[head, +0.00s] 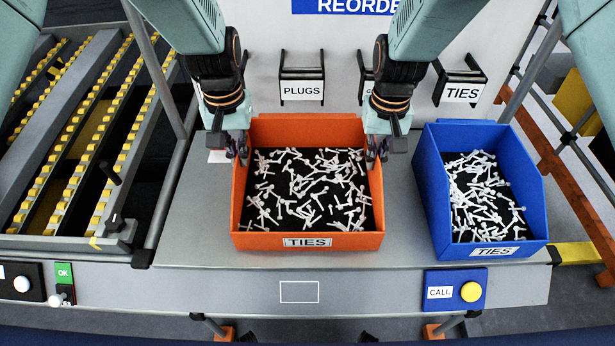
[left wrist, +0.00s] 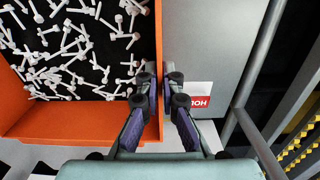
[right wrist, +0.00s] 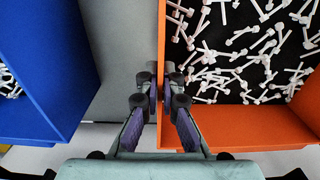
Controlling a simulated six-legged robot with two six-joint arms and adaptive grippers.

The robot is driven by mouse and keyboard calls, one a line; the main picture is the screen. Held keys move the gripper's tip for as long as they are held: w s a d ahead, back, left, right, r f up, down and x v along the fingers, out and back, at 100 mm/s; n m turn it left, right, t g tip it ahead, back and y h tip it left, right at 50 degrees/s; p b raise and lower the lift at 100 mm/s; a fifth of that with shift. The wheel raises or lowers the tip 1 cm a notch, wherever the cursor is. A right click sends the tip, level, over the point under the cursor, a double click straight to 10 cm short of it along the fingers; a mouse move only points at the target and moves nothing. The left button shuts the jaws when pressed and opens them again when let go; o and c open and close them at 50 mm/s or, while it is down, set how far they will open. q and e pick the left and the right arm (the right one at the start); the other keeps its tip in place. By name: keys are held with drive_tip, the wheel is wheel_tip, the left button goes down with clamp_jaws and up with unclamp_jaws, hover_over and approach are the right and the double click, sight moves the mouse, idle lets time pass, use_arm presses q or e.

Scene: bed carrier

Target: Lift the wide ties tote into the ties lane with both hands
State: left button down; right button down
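The wide orange ties tote (head: 310,242) stands on the grey bench in the head view, full of white ties on a black floor, with a TIES label on its front. My left gripper (head: 238,150) is at its left wall; in the left wrist view its fingers (left wrist: 161,85) straddle that wall and look closed on it. My right gripper (head: 378,150) is at the right wall; in the right wrist view its fingers (right wrist: 160,88) pinch that wall the same way. The tote appears to rest level on the bench. No marked ties lane is clearly identifiable.
A blue TIES tote (head: 433,190) stands to the right, a narrow gap away. Roller lanes (head: 85,130) with yellow rollers lie at the left, behind a grey rail. A CALL button box (head: 455,290) and a green OK plate (head: 64,272) are at the front. PLUGS (head: 302,91) and TIES (head: 462,92) holders hang behind.

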use_arm(q)
drive_tip(key=shift+s, duration=0.3)
use_arm(e)
drive_tip(key=shift+s, duration=0.3)
use_arm(q)
drive_tip(key=shift+w, duration=0.1)
use_arm(e)
drive_tip(key=shift+w+r, duration=0.1)
